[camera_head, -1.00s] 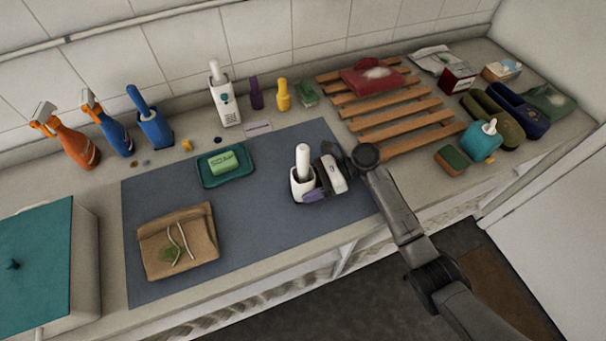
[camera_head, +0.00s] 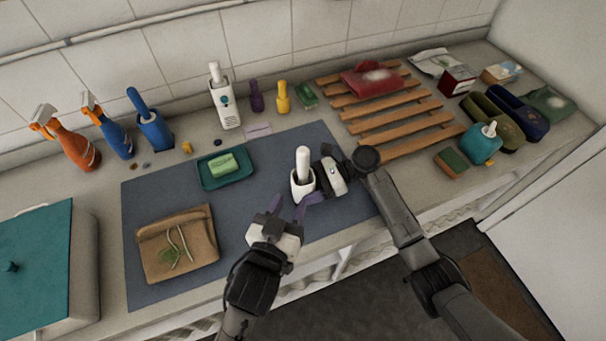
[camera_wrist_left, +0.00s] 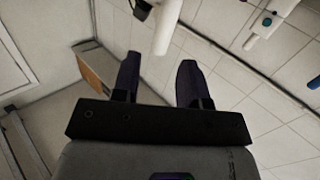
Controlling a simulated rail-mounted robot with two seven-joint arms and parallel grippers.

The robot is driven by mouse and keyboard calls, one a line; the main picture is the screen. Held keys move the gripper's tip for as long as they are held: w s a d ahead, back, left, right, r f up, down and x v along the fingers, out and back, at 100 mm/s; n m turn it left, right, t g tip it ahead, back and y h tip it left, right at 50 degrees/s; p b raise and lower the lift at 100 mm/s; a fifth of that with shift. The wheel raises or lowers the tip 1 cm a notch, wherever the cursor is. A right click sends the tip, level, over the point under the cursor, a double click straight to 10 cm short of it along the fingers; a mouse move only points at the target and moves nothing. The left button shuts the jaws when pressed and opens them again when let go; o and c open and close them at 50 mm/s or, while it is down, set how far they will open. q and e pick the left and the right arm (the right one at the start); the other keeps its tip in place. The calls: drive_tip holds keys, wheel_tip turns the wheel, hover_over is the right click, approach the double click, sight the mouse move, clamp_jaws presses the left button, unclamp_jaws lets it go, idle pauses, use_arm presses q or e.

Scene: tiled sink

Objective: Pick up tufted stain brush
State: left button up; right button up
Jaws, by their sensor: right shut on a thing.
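A brush with a thick white handle (camera_head: 303,160) stands upright in a small white holder (camera_head: 297,188) on the blue-grey mat; its head is hidden inside. I take it for the stain brush, but its tufts do not show. My right gripper (camera_head: 312,194) is shut on the holder from the right. My left gripper (camera_head: 288,208) is just in front of the holder, its purple fingers apart and nothing between them. In the left wrist view, the white handle (camera_wrist_left: 167,25) is beyond the open fingertips (camera_wrist_left: 158,72), apart from them.
A wooden rack (camera_head: 400,124) lies to the right.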

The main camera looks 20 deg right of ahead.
sight(306, 150)
use_arm(q)
drive_tip(key=shift+m+t, duration=0.3)
drive_tip(key=w+d+r, duration=0.1)
drive_tip(key=w, duration=0.1)
drive_tip(key=w+d+r, duration=0.1)
drive_tip(key=w, duration=0.1)
drive_tip(key=w+d+r, duration=0.1)
drive_tip(key=shift+w+d, duration=0.1)
drive_tip(key=shift+w, duration=0.3)
drive_tip(key=shift+x, duration=3.3)
drive_tip(key=shift+f, duration=0.15)
drive_tip(key=shift+c, duration=0.4)
clamp_jaws()
